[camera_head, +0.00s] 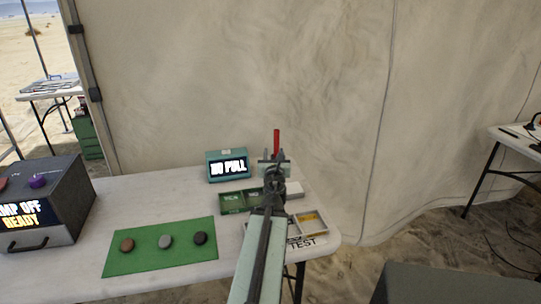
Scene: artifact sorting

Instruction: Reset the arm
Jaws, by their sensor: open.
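My arm reaches up from the bottom middle of the head view over the right end of the white table (150,200). My gripper (275,158) is at its far end, near the table's back edge. Its jaws are open. A red upright piece (277,142) shows just behind or at the gripper; I cannot tell whether it touches it. My arm hides part of the trays beneath it.
A green mat (160,265) holds a brown, a grey and a black stone. A display box (228,165) reads "NO PULL". A dark machine (42,205) stands left. Green trays (232,202) and a tray marked "TEST" (313,223) lie near my arm. The tent wall is behind.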

